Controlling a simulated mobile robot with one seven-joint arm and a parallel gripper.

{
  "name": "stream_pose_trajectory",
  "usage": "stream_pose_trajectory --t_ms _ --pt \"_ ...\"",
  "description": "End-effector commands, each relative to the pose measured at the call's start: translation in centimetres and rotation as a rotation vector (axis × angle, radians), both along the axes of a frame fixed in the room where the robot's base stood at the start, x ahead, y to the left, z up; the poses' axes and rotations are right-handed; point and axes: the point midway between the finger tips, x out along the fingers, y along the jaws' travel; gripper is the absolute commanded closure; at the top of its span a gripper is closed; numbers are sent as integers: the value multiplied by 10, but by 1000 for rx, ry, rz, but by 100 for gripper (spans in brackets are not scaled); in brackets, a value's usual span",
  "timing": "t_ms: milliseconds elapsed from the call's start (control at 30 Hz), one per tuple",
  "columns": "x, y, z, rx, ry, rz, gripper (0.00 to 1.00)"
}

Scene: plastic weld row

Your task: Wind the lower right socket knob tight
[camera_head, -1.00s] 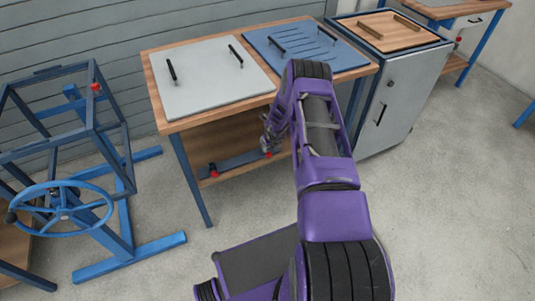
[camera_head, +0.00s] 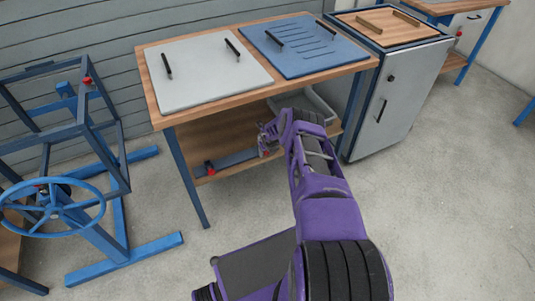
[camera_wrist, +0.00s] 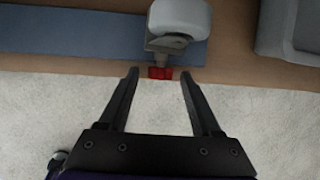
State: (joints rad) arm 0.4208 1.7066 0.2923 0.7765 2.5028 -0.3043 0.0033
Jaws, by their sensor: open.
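The lower right socket knob is a small red knob (camera_wrist: 160,73) in the wrist view, under a pale grey rounded fitting (camera_wrist: 180,18) on a blue-grey bar (camera_wrist: 70,32). My gripper (camera_wrist: 159,71) is open, with one dark fingertip on each side of the knob in the picture and a gap on both sides. I cannot tell whether the tips are at the knob's depth. In the head view my gripper (camera_head: 266,139) is at the front edge of the bench's lower shelf, and the knob is mostly hidden there. Another red knob (camera_head: 209,168) is at the bar's left end.
The bench top (camera_head: 160,121) overhangs the shelf and carries a grey panel (camera_head: 205,85) and a blue panel (camera_head: 310,60) with handles. A grey tray (camera_head: 318,107) is on the shelf's right. A blue frame with a handwheel (camera_head: 52,207) stands left. Concrete floor (camera_head: 440,210) is clear at right.

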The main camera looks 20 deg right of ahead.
Motion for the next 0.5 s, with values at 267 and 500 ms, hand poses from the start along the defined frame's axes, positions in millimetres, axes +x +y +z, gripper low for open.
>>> stream_pose_trajectory --t_ms 267,500 --pt "1 0 -2 0 0 1 34" --pt "1 0 -2 0 0 1 65"
